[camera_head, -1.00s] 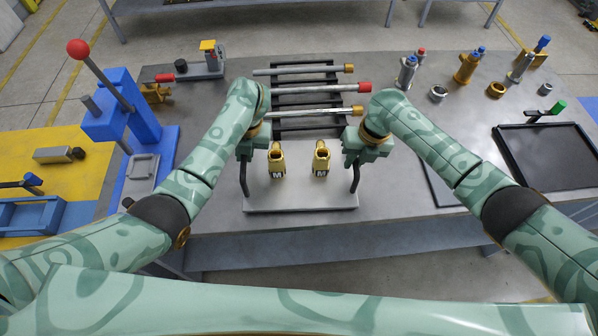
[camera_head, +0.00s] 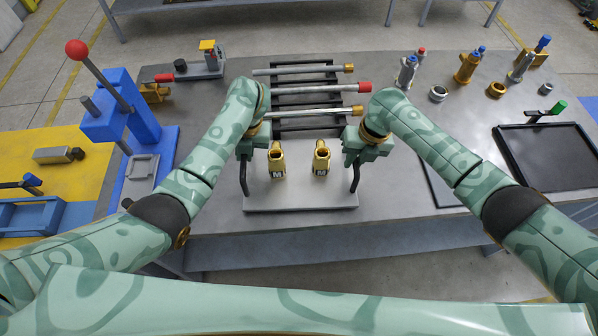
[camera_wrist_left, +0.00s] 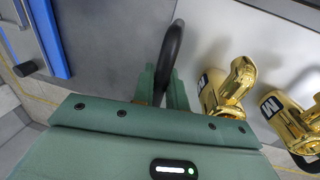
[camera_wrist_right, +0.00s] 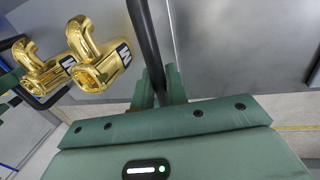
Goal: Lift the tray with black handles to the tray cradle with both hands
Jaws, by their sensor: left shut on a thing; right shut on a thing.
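The pale grey tray (camera_head: 300,203) is in front of me near the table's front edge, level. It carries two gold fittings marked M, a left one (camera_head: 277,162) and a right one (camera_head: 321,160), both upright. My left gripper (camera_head: 244,158) is shut on the tray's left black handle (camera_wrist_left: 172,50). My right gripper (camera_head: 354,160) is shut on the right black handle (camera_wrist_right: 145,40). I cannot tell whether the tray touches the table. I cannot tell for sure which thing is the cradle; a black slatted frame (camera_head: 304,129) lies just behind the tray.
Several metal rods (camera_head: 318,88) lie across the black frame. A blue lever press (camera_head: 118,122) stands at left. A black-rimmed tray (camera_head: 552,158) is at right, and several small fittings (camera_head: 468,68) stand at back right. The grey table (camera_head: 215,205) is bare beside the tray.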

